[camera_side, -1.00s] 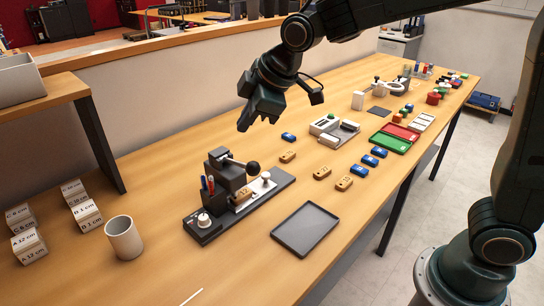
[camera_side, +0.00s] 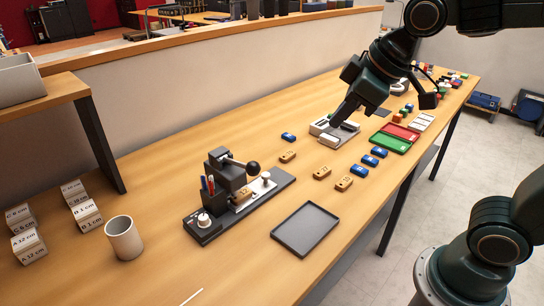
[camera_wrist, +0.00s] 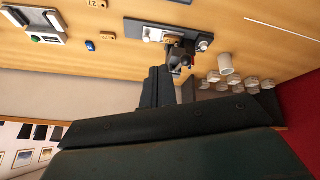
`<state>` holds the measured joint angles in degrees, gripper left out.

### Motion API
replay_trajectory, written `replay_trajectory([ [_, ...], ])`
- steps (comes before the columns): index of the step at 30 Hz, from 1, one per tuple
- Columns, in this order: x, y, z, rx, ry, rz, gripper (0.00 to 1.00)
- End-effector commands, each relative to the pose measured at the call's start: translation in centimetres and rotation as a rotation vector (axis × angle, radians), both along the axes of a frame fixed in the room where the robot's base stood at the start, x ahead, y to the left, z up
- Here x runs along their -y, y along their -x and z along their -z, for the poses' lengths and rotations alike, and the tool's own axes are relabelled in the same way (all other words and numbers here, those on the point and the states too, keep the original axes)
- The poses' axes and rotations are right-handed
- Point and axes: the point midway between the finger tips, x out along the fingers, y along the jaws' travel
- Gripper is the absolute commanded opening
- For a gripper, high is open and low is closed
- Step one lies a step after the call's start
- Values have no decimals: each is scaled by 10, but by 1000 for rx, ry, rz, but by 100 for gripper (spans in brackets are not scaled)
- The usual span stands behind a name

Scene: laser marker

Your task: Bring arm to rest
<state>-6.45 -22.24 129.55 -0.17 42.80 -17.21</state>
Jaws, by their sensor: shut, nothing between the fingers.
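My gripper (camera_side: 347,112) is shut and empty. In the side view it hangs in the air over the far half of the bench, in front of the grey-and-white device (camera_side: 334,130) as seen from this camera. Its fingers point down and to the left. In the wrist view the dark fingers (camera_wrist: 157,88) show at the middle, with the bench above them in the picture. The laser marker station (camera_side: 230,190) stands on the bench to the left, with a wooden block on it, apart from my gripper.
Several wooden and blue blocks (camera_side: 322,173) lie on the bench. An empty dark tray (camera_side: 306,228) lies near the front edge. Green (camera_side: 389,142) and red trays are at the right. A white cup (camera_side: 123,238) and labelled boxes (camera_side: 84,208) stand at the left.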

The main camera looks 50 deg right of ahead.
Motion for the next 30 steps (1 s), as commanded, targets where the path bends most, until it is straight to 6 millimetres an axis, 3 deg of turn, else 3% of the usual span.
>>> replay_trajectory([
  [9, 25, 77, 13, -23, -93, 244, 0],
  [15, 32, 106, 23, -34, -131, 346, 0],
  [30, 34, 115, 27, -40, -143, 378, 0],
])
